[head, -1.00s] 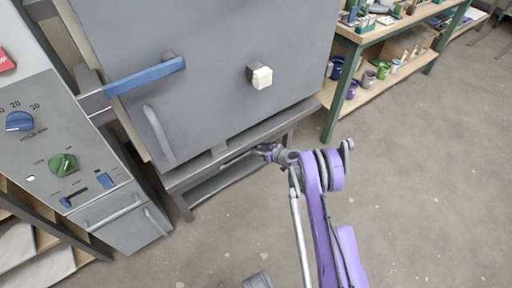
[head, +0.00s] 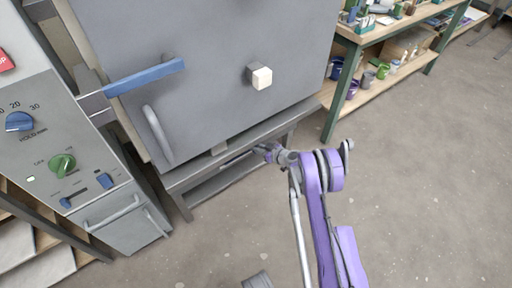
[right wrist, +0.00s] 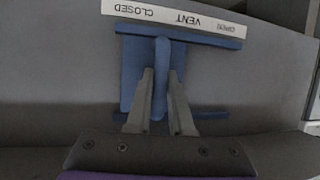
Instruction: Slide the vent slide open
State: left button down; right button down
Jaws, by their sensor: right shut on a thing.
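The vent slide (right wrist: 130,78) is a blue plate with an upright rounded blue handle (right wrist: 161,75), seen in the right wrist view. It sits between two blue rails, at the left end under the upside-down word CLOSED. My right gripper (right wrist: 161,90) has one finger on each side of the handle and is shut on it. In the head view my right gripper (head: 268,152) reaches in under the front of the grey kiln (head: 210,60), and the slide itself cannot be made out there. My left gripper is not in view.
A white label (right wrist: 180,18) runs above the upper rail. In the head view the kiln's stand (head: 190,195) is beside my right arm. A control panel (head: 50,130) stands at the left. A shelf (head: 375,95) with pots is at upper right. The floor (head: 430,190) at right is clear.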

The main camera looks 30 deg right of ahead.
dwell(0.8)
jog(key=a, duration=0.8)
jog(key=shift+s+a, duration=0.15)
jog(key=shift+s, duration=0.2)
jog(key=c, duration=0.8)
grip_release()
jog(key=p+v, duration=0.2)
jog(key=v, duration=0.8)
jog(key=shift+s+r, duration=0.2)
jog(key=shift+s, duration=0.15)
